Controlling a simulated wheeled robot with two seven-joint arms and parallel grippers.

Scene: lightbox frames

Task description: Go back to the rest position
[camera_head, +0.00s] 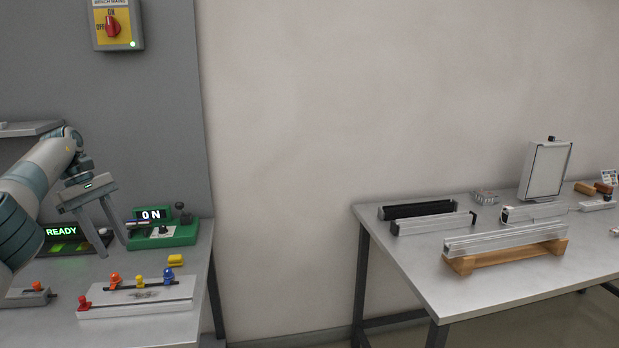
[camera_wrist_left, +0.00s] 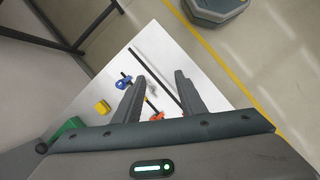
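My left gripper (camera_head: 115,249) hangs over the left bench (camera_head: 205,262) in the head view, fingers pointing down. Its two fingers are apart with nothing between them. In the left wrist view the fingers (camera_wrist_left: 160,78) also stand apart and empty, above a plate with coloured clamps. The gripper is in front of the green box with the "ON" display (camera_head: 180,235) and beside the "READY" display (camera_head: 60,232). My right gripper is in neither view.
A fixture plate (camera_head: 150,308) with orange, yellow and blue clamps lies on the left bench, near a yellow block (camera_head: 176,260). A switch box (camera_head: 115,26) hangs on the grey panel. A gap separates the right table (camera_head: 405,270), which holds metal profiles (camera_head: 505,238) and a framed panel (camera_head: 546,170).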

